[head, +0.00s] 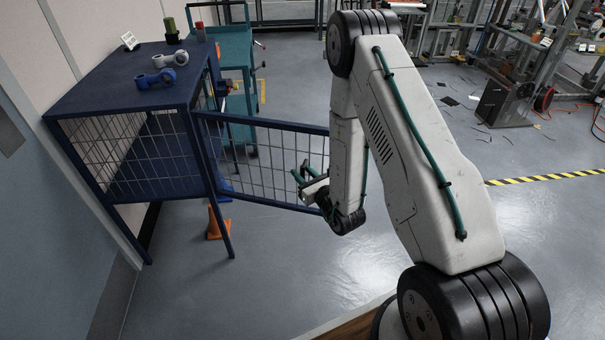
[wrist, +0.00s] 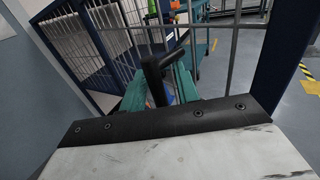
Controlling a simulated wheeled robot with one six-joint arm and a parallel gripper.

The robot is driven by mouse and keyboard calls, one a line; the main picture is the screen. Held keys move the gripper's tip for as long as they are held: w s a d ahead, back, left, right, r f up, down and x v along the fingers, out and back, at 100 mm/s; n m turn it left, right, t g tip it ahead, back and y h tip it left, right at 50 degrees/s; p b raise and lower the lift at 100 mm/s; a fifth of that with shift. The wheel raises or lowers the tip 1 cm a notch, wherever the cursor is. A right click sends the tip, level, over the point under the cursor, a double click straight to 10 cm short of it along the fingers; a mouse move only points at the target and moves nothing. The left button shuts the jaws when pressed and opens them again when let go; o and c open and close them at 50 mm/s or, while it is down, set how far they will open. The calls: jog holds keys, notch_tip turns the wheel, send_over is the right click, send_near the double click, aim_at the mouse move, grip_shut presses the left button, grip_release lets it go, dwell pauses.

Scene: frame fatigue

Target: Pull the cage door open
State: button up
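The blue cage (head: 125,150) stands at the left with wire mesh sides. Its cage door (head: 262,122), a blue frame with grey bars, stands swung out to the right, well away from the cage front. My gripper (head: 302,172) is at the door's free end, its green fingers against the door side. In the wrist view, the teal fingers (wrist: 160,88) lie on both sides of a dark door handle (wrist: 155,78) and look shut on it. The door's blue edge post (wrist: 284,50) is at the right there. The fingertips' contact is partly hidden.
An orange cone (head: 213,224) stands under the cage by its front leg. A teal cart (head: 236,60) is behind the door. Floor in front of the door is clear.

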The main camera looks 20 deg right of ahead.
jog(key=s+d, duration=0.1)
jog(key=s, duration=0.6)
jog(key=shift+s+d, duration=0.15)
jog(key=shift+s, duration=0.15)
jog(key=s+a+r+n+g+y, duration=1.3)
jog(key=a+r+n+g+y, duration=0.15)
jog(key=a+n+g, duration=0.25)
jog(key=s+d+r+n+g+h, duration=0.5)
jog(key=s+r+n+g+h, duration=0.15)
jog(key=s+n+h, duration=0.35)
jog(key=s+d+r+n+t+h, duration=0.5)
jog(key=d+r+n+t+h, duration=0.2)
jog(key=r, duration=0.4)
jog(key=shift+d+r+h, duration=0.35)
jog(key=shift+d, duration=0.3)
